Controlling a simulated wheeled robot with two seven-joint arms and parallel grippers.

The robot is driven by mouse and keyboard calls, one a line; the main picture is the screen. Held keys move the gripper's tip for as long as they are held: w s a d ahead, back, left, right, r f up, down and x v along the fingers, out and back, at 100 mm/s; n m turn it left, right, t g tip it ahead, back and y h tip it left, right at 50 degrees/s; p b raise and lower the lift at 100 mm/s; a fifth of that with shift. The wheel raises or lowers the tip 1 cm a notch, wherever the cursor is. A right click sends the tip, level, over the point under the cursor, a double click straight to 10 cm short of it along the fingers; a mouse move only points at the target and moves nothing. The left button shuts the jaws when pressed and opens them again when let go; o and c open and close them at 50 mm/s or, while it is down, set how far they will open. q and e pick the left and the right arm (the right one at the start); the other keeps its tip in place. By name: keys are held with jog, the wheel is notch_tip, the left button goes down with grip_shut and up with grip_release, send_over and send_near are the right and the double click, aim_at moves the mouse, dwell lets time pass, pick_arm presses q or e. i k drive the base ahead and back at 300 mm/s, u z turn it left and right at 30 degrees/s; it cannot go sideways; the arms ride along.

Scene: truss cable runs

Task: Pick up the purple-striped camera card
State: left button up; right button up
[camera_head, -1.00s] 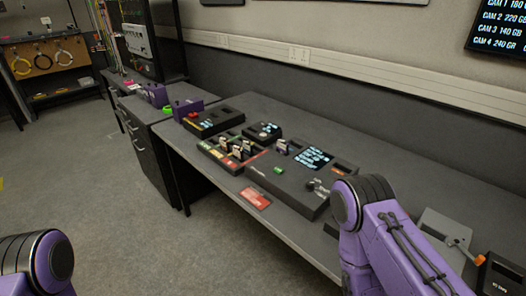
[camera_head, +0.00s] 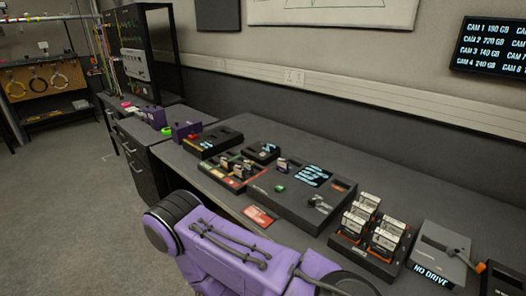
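A small card with what looks like a purple stripe (camera_head: 282,165) stands upright in a slot at the left end of a large dark console. It is small, and I cannot be sure of its stripe. Several similar upright cards (camera_head: 240,168) stand in a dark tray with coloured edges, left of the console. One of my purple arms crosses the lower middle of the head view, in front of the desk. Neither gripper shows, so I see no gripper at any card.
The console (camera_head: 285,207) has a lit screen and a knob. A red card (camera_head: 259,216) lies at the desk's front. A dock of several drives (camera_head: 362,253) and a grey "NO DRIVE" unit (camera_head: 437,250) stand to the right. Desk behind the console is clear.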

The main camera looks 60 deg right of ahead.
aim_at(282, 167)
jog(key=u, duration=0.05)
jog(key=i, duration=1.75)
jog(key=z, duration=3.7)
